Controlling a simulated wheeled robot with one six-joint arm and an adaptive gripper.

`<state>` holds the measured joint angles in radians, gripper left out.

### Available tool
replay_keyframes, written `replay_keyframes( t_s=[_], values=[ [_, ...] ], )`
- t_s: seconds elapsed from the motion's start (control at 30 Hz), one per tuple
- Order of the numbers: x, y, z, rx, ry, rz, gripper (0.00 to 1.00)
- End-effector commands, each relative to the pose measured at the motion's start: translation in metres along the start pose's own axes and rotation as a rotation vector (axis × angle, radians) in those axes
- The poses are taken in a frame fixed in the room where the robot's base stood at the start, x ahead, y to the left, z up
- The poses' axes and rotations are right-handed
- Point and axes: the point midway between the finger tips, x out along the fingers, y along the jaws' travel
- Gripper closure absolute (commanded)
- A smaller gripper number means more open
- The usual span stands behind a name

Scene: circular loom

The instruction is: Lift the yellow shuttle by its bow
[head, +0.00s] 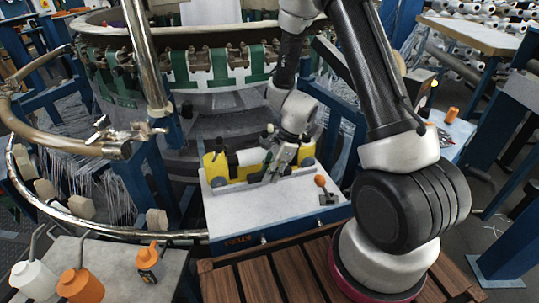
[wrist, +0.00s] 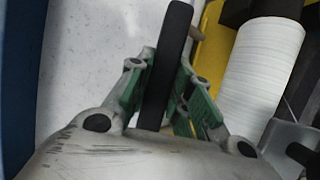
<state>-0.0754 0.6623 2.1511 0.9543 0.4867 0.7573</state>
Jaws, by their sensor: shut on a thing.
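The yellow shuttle (head: 216,166) lies along the back of a small white-topped table (head: 245,205), with a white bobbin (head: 250,157) in it. In the wrist view, the bobbin (wrist: 262,70) and part of the yellow body (wrist: 213,45) show at the right. My gripper (head: 281,160) is over the shuttle's right half. In the wrist view, my gripper (wrist: 166,85) is shut with its green fingers on both sides of a black curved bar, the bow (wrist: 168,50). I cannot tell whether the shuttle is clear of the tabletop.
A small orange object (head: 320,181) and a dark fitting (head: 328,199) lie at the table's right. The round loom (head: 190,65) stands behind; its curved metal rail (head: 75,214) passes left. A front-left bench holds a white bottle (head: 35,280) and orange bottles (head: 80,285).

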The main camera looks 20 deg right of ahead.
Motion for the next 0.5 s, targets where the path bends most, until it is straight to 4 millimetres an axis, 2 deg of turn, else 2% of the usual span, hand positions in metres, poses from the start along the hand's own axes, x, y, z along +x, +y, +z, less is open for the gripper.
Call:
replay_keyframes(
  t_s=[0.5],
  values=[
    [-0.011, -0.001, 0.004, -0.001, 0.000, -0.002, 1.00]
  ],
)
